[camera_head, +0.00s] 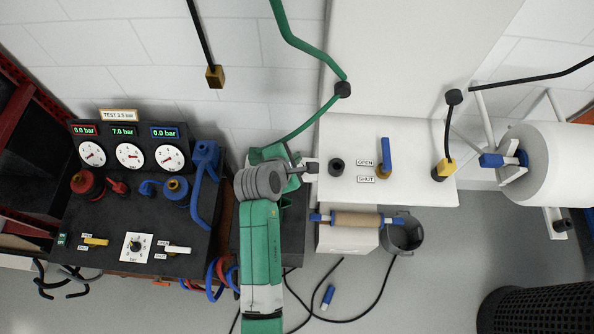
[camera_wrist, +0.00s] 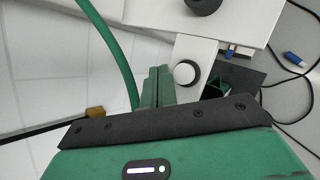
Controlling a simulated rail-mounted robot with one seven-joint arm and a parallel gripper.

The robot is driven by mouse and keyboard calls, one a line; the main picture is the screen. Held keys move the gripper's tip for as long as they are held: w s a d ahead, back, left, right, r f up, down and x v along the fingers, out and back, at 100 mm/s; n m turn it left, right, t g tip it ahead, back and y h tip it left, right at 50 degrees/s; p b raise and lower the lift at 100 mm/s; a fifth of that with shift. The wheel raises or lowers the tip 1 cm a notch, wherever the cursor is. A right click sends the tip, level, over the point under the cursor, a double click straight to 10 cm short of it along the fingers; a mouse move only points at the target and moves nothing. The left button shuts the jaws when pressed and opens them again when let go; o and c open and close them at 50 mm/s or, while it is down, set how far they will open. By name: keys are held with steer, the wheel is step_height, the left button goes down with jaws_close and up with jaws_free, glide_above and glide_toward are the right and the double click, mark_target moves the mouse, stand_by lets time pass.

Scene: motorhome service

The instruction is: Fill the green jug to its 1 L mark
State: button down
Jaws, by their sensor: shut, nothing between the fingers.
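A dark green open container, which looks like the green jug, shows partly in the wrist view (camera_wrist: 214,89), beside a pale spout with a round end (camera_wrist: 186,73). In the head view only a dark green bit (camera_head: 292,201) shows beside my arm. Its marks and any water level cannot be seen. A blue lever (camera_head: 385,153) on the white panel points up beside OPEN and SHUT labels. My gripper (camera_wrist: 158,72) is shut and empty, left of the spout in the wrist view. In the head view my arm hides part of this area.
A black panel with gauges (camera_head: 129,154) and valves stands at the left. A green hose (camera_head: 312,48) hangs above my gripper. A grey bucket (camera_head: 405,236) and a roller (camera_head: 356,219) are below the white panel (camera_head: 420,140). A black basket (camera_head: 540,308) stands at the lower right.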

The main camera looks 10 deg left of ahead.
steer(key=shift+f+b, duration=0.3)
steer(key=shift+f, duration=0.95)
steer(key=shift+f, duration=0.1)
stand_by(0.9)
steer(key=shift+f, duration=0.3)
steer(key=shift+f, duration=0.45)
stand_by(5.0)
